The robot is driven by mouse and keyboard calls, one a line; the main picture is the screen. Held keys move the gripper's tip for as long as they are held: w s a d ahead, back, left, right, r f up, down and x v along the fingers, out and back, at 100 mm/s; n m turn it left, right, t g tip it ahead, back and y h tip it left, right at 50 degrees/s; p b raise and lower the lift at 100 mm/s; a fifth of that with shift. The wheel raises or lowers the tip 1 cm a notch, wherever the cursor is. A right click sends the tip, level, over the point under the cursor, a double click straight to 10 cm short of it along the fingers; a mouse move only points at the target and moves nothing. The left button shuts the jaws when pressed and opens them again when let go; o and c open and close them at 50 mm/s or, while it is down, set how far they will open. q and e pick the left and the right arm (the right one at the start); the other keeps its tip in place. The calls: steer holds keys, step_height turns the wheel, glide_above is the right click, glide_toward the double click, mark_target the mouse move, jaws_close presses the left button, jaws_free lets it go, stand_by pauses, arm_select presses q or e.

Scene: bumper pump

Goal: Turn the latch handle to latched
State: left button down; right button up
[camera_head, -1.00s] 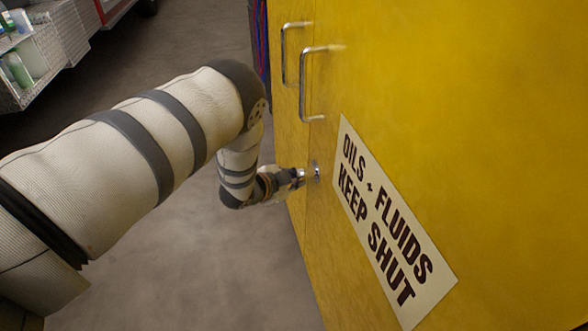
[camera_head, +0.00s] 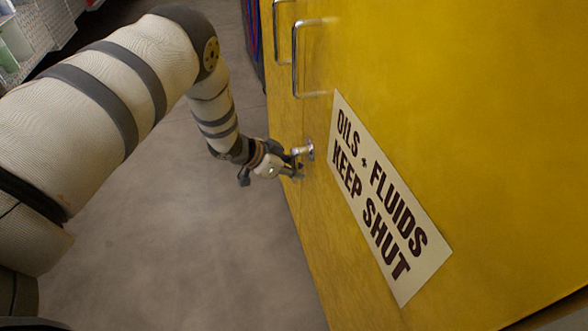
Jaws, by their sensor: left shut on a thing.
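A small metal latch handle (camera_head: 307,150) sits on the front of the yellow cabinet (camera_head: 450,90), to the left of the sign and below the pull handles. My left gripper (camera_head: 296,164) is at the latch, with its fingers shut on part of it. The fingers hide some of the latch, and its exact angle is too small to tell. My right gripper is not in view.
Two metal pull handles (camera_head: 296,60) stick out from the cabinet doors above the latch. A sign (camera_head: 385,200) reads "OILS + FLUIDS KEEP SHUT". Shelving with bottles (camera_head: 15,40) stands at the upper left. The grey floor (camera_head: 180,250) is clear left of the cabinet.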

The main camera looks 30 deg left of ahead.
arm_select(q)
steer(key=shift+w+r, duration=0.1)
stand_by(0.3)
steer(key=c, duration=1.6)
jaws_free()
steer(key=shift+d, duration=0.1)
steer(key=v, duration=1.2)
steer(key=s+d+f+n+g+y+p, duration=0.1)
steer(key=s+d+f+n+g+p, duration=0.25)
steer(key=s, duration=0.65)
steer(key=s+d+f+n+g+y+p, duration=0.15)
steer(key=s+d+f, duration=0.25)
steer(key=s+d, duration=0.45)
steer(key=s+r+g+p, duration=0.1)
steer(key=s, duration=0.6)
steer(key=s+d+r+g+y+p, duration=0.1)
steer(key=s+g, duration=0.1)
steer(key=s, duration=0.6)
steer(key=s+r+n+g+y+p, duration=0.1)
steer(key=s+g, duration=0.1)
steer(key=s, duration=0.6)
steer(key=shift+s+d+r, duration=0.1)
steer(key=shift+s+d, duration=0.1)
steer(key=shift+d, duration=0.05)
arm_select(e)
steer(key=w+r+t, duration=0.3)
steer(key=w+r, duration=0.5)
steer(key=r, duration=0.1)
